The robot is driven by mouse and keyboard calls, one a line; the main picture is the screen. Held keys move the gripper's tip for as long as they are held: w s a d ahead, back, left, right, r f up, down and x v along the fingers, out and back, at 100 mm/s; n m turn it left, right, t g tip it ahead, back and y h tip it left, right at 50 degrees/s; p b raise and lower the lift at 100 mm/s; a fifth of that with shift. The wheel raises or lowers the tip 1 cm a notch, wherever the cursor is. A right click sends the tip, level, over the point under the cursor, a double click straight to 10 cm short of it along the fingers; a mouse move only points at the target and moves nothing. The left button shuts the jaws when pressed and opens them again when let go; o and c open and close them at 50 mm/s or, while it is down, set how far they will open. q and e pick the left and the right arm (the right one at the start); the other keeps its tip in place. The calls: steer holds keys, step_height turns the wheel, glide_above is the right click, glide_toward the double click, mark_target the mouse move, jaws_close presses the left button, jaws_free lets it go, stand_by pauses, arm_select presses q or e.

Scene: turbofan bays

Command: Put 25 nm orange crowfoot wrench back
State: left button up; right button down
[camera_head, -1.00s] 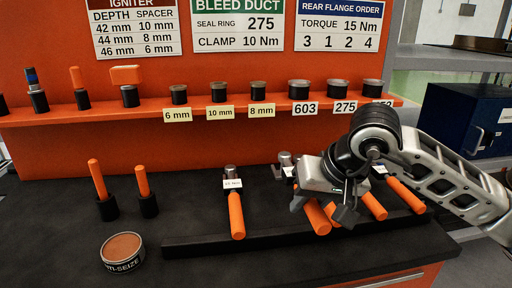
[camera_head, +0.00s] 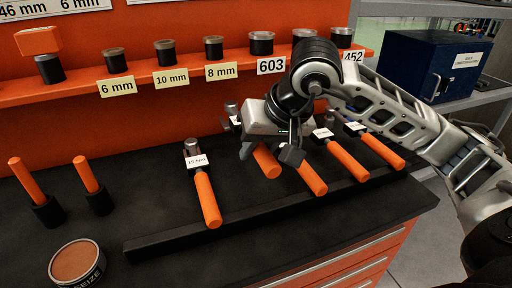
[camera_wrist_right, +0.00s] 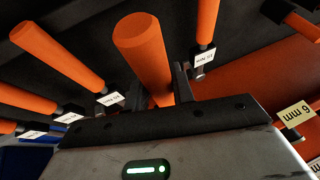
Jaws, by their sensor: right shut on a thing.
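My right gripper (camera_head: 268,152) is at the row of orange-handled wrenches, its fingers around an orange handle (camera_head: 266,163), second from the left. In the right wrist view this handle (camera_wrist_right: 145,55) stands between the fingers, pointing toward the camera. Its silver head (camera_head: 232,108) shows behind the gripper, and its label is mostly hidden, so I cannot read its torque. To its left lies a wrench (camera_head: 207,200) with a label that seems to read 15 Nm. Further wrenches (camera_head: 308,174) lie to the right. My left gripper is out of view.
A black rail (camera_head: 240,222) runs under the handles along the bench front. Two upright orange-handled tools (camera_head: 88,175) and a round tin (camera_head: 77,263) stand at the left. An orange shelf (camera_head: 140,82) with labelled black-based parts is behind. A blue cabinet (camera_head: 425,62) stands back right.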

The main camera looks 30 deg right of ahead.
steer(key=shift+f+b, duration=0.3)
steer(key=shift+f, duration=0.1)
step_height(320, 180, down, 5)
steer(key=b, duration=0.4)
steer(key=shift+r+b, duration=0.2)
steer(key=shift+b, duration=0.2)
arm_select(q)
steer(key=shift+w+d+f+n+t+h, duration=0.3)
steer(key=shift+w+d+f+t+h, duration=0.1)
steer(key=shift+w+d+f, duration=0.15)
arm_select(e)
steer(key=shift+r, duration=0.1)
arm_select(q)
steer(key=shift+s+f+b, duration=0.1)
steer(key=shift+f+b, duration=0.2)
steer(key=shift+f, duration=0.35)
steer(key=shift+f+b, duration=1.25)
steer(key=shift+b, duration=0.15)
arm_select(e)
steer(key=shift+f, duration=1.45)
steer(key=c, duration=1.1)
jaws_free()
